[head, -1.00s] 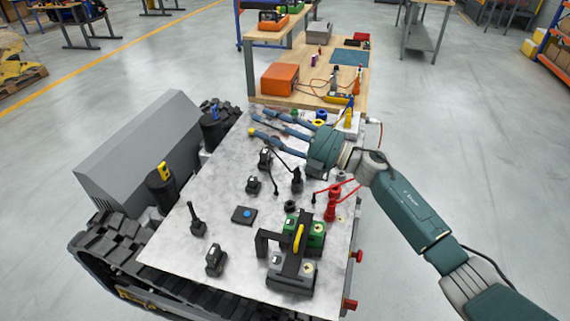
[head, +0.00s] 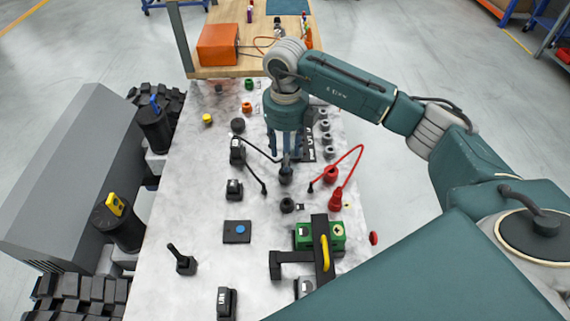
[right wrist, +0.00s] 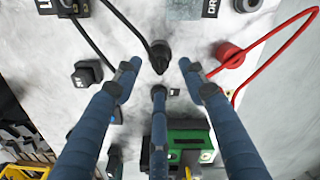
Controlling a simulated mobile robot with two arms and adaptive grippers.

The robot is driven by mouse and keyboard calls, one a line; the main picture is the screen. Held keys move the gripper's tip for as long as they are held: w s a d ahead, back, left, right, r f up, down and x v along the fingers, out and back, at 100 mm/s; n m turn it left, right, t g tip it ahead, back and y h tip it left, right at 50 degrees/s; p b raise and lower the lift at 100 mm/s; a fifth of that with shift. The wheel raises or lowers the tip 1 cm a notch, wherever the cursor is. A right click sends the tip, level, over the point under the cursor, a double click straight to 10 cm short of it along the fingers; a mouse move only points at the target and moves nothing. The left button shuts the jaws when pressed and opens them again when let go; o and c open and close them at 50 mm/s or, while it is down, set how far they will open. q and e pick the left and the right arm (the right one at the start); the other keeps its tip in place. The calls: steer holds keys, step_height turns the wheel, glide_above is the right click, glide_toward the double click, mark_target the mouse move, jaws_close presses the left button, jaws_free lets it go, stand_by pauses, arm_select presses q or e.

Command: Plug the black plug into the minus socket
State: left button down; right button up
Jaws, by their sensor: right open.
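The black plug (head: 286,174) stands upright on the grey carrier top, with a thin black cable running to it. It also shows in the right wrist view (right wrist: 160,56), between the upper fingers. My right gripper (head: 287,152) points down just above it, its three blue fingers spread and empty; the fingers also show in the right wrist view (right wrist: 159,82). A black round socket (head: 287,205), which looks like the minus socket, sits just in front of the plug beside a small dark label. In the right wrist view a finger partly hides this socket. My left gripper is out of view.
Right of the plug are a red round socket (head: 331,174) and a red plug (head: 336,201) with a looping red cable. A green block with a black bracket (head: 321,250) and yellow handle stands nearer. A black box (head: 237,152) and a blue-buttoned pad (head: 237,231) are left.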

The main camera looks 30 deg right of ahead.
steer(key=shift+w+f, duration=0.15)
steer(key=shift+f, duration=0.2)
step_height(320, 180, down, 4)
steer(key=shift+d+f+p, duration=0.15)
steer(key=shift+f+p, duration=0.05)
steer(key=shift+p, duration=0.85)
steer(key=shift+f, duration=0.25)
steer(key=shift+w, duration=0.1)
steer(key=shift+c, duration=1)
steer(key=c, duration=0.8)
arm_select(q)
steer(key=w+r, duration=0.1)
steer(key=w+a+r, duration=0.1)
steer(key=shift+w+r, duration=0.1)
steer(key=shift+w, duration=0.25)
arm_select(e)
jaws_close()
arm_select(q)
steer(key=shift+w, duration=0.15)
